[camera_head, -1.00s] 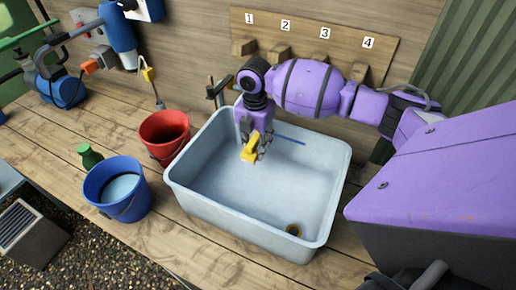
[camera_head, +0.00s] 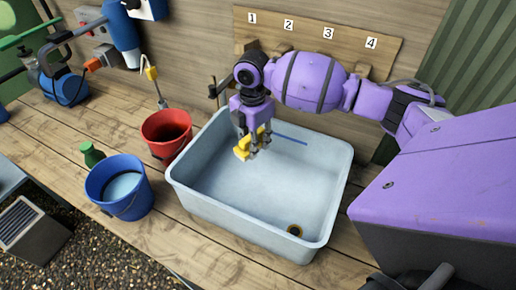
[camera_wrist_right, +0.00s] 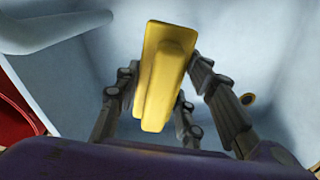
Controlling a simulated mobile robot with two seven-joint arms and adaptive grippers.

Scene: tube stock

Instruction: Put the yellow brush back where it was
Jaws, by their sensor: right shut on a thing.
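The yellow brush (camera_head: 243,147) is in my right gripper (camera_head: 256,148), which is shut on it over the left rear part of the grey tub (camera_head: 259,240). In the right wrist view the brush (camera_wrist_right: 163,75) sits between the dark fingers (camera_wrist_right: 160,112), with the pale tub wall and floor behind it. I cannot tell how high it is above the tub floor. A board with numbered wooden pegs (camera_head: 310,58), marked 1 to 4, is on the wall behind my arm, which partly covers it. My left gripper is not in view.
A red bucket (camera_head: 166,128) stands close to the tub's left side. A blue bucket (camera_head: 117,205) and a green bottle (camera_head: 91,154) are further left on the wooden bench. A blue strip (camera_head: 291,140) shows along the tub's rear wall. A yellow-rimmed drain (camera_head: 294,230) is in the tub floor.

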